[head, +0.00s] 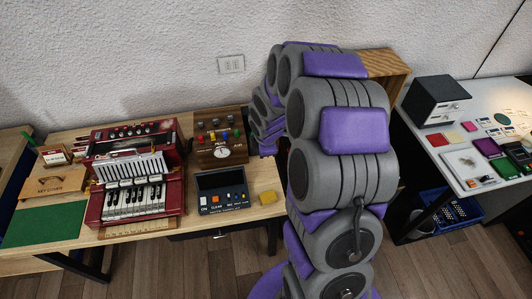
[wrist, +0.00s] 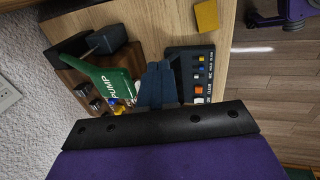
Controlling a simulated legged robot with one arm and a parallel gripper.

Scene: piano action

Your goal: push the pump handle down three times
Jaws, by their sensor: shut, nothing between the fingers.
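The green pump handle (wrist: 112,82), marked PUMP, shows in the wrist view as a flat green lever. It slopes from a dark block with a rod (wrist: 98,42) at the upper left toward the picture's middle. My gripper (wrist: 158,68) is shut and empty, its blue-grey fingers just right of the handle in the wrist view. I cannot tell whether they touch it or how high they are above it.
A dark control box with coloured buttons (head: 222,190) stands in front of a wooden knob panel (head: 219,137). A red keyboard instrument (head: 137,172) is at left. A yellow block (head: 267,198) lies near the table's front edge. A white table (head: 462,135) with small items is at right.

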